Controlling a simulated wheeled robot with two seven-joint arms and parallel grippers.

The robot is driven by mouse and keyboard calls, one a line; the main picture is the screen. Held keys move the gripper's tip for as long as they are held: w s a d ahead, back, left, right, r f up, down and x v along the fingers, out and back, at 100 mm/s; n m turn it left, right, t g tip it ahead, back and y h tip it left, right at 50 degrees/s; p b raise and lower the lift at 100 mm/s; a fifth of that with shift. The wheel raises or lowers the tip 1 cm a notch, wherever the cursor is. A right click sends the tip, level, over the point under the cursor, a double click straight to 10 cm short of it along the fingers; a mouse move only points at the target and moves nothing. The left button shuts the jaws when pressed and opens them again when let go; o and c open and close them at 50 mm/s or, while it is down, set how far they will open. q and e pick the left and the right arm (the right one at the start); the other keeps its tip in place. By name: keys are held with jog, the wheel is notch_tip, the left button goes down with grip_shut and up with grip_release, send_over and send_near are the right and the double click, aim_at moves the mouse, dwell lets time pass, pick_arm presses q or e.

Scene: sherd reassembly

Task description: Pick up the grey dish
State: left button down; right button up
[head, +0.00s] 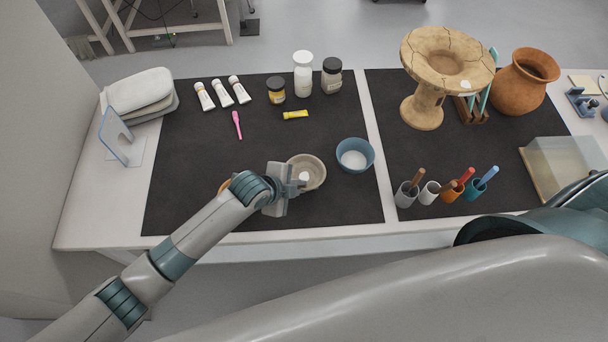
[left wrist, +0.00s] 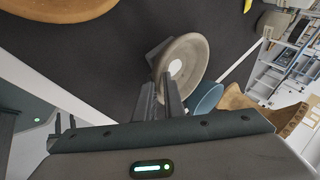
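The grey dish (head: 309,166) is a shallow round grey-beige bowl with a white patch inside. It stands on the dark mat near the middle of the table, left of a blue bowl. My left gripper (head: 293,187) is at its near-left rim. One finger overlaps the dish's inside and the other is outside the rim, with a gap between the fingers (left wrist: 158,92). Contact with the rim cannot be made out. My right gripper is not in view.
The blue bowl (head: 355,154) is close on the right. An orange-brown piece (head: 225,186) is mostly hidden behind my left arm. Brush cups (head: 406,195), a pedestal vessel (head: 428,105) and an orange pot (head: 520,90) stand right.

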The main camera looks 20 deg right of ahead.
pick_arm(q)
jog(key=shift+s+a+f, duration=0.25)
jog(key=shift+a+f, duration=0.05)
jog(key=shift+f, duration=0.25)
jog(key=shift+w+r+b, duration=0.1)
jog(key=shift+r+b, duration=0.2)
jog(key=shift+r, duration=0.2)
jog(key=r, duration=0.1)
jog(key=r+b, duration=0.1)
jog(key=r, duration=0.1)
jog(key=shift+s+d+r, duration=0.2)
jog(key=shift+d+r, duration=0.05)
jog(key=shift+d, duration=0.1)
jog(key=s+d+r+b, duration=0.3)
jog(key=s+d+r, duration=0.4)
jog(key=s, duration=0.1)
jog(key=shift+s, duration=0.25)
